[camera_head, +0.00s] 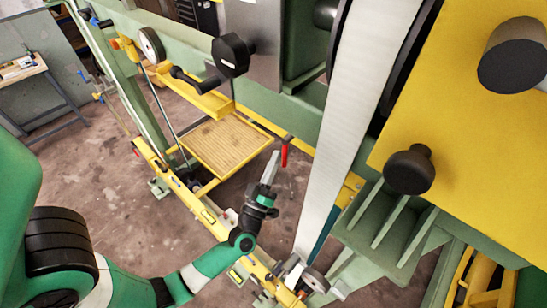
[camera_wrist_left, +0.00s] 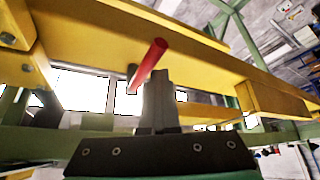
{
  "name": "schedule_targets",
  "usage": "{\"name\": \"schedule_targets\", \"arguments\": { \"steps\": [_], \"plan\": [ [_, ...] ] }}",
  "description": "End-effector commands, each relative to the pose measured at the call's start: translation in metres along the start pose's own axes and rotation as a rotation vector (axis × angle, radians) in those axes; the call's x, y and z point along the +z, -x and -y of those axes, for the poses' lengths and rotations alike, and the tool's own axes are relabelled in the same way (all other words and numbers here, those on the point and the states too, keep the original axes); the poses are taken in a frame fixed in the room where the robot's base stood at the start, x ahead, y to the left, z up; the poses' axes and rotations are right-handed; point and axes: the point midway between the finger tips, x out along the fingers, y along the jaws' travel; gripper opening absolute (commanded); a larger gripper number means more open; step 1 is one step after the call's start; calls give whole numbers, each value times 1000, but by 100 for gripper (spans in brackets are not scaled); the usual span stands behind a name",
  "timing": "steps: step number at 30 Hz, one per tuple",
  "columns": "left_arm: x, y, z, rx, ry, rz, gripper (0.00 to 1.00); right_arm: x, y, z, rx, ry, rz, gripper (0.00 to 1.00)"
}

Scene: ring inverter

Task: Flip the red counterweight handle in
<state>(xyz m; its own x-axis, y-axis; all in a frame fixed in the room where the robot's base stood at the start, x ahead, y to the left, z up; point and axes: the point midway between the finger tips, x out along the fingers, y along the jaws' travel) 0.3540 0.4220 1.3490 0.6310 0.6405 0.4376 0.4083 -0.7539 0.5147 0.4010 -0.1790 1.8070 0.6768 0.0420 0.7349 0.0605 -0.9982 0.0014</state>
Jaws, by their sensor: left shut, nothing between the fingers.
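The red counterweight handle (camera_head: 284,154) is a short red bar below the green machine beam in the head view. In the left wrist view the handle (camera_wrist_left: 149,63) sticks out at a slant from a dark pivot beside a yellow beam. My left gripper (camera_head: 274,158) is shut and empty, its fingertips just left of the handle. In the left wrist view the gripper's fingertips (camera_wrist_left: 157,78) are close to the handle and overlap its lower part. I cannot tell whether they touch it. My right gripper is not in view.
A yellow slatted platform (camera_head: 226,147) lies left of the handle. A yellow rail (camera_head: 185,193) runs below my left arm. A wide pale belt (camera_head: 362,100) rises on the right, near the handle. A yellow beam (camera_wrist_left: 215,68) crosses above the gripper in the wrist view.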

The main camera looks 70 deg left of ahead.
Motion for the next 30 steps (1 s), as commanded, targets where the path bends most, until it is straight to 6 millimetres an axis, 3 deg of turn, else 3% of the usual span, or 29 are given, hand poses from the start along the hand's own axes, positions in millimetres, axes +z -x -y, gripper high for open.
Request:
{"name": "schedule_targets", "arguments": {
  "steps": [21, 30],
  "plan": [
    [6, 2, -6, 12, -3, 13, 0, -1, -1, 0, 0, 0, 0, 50],
    [0, -1, 8, 20, 3, 12, 0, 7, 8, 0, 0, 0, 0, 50]
  ]
}}
